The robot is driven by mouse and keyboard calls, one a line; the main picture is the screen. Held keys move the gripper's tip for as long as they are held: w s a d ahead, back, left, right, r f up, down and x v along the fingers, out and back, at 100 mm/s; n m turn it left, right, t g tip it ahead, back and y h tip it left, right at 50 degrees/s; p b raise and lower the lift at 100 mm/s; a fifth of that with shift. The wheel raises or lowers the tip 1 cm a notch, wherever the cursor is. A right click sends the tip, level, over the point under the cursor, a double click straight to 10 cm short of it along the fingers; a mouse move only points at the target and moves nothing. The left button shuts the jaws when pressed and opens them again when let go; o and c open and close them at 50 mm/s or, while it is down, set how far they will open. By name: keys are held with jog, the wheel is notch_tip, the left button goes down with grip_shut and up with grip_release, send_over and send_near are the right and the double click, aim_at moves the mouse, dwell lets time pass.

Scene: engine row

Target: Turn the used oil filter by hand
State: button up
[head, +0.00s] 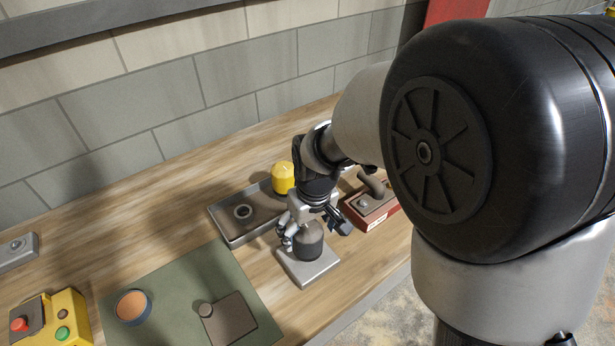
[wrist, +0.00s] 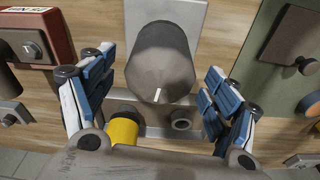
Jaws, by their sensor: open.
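The used oil filter is a dark grey cylinder (head: 308,243) standing on a pale metal plate (head: 318,270) on the wooden bench. In the wrist view the filter (wrist: 160,62) shows with a short white mark on its near end. My gripper (head: 313,226) is open over the filter. In the wrist view the two blue-padded fingers of my gripper (wrist: 158,75) stand on either side of the filter, with a gap visible at each side. The filter's far end, at the plate, is partly hidden.
A metal tray (head: 229,225) behind holds a yellow cylinder (head: 284,180) and a small ring (head: 243,212). A red box (head: 385,213) with a dark lever stands at right. A green mat (head: 180,289) bears a round dish (head: 132,307) and a dark block (head: 230,318). A yellow button box (head: 70,312) sits front left.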

jog(key=f, duration=0.3)
jog(key=f+b, duration=0.1)
jog(key=f, duration=0.1)
jog(key=shift+w+a, duration=0.15)
jog(key=shift+w, duration=0.25)
jog(key=shift+c, duration=0.5)
jog(key=c, duration=1.3)
jog(key=shift+s+a+r+n+b, duration=0.1)
jog(key=shift+n+b, duration=0.45)
jog(key=shift+n, duration=1.15)
jog(key=shift+n+g+y+b, duration=0.3)
jog(key=shift+n+b, duration=0.25)
jog(key=shift+n, duration=0.45)
jog(key=shift+s+n, duration=0.1)
jog(key=shift+n, duration=0.6)
jog(key=shift+b, duration=0.3)
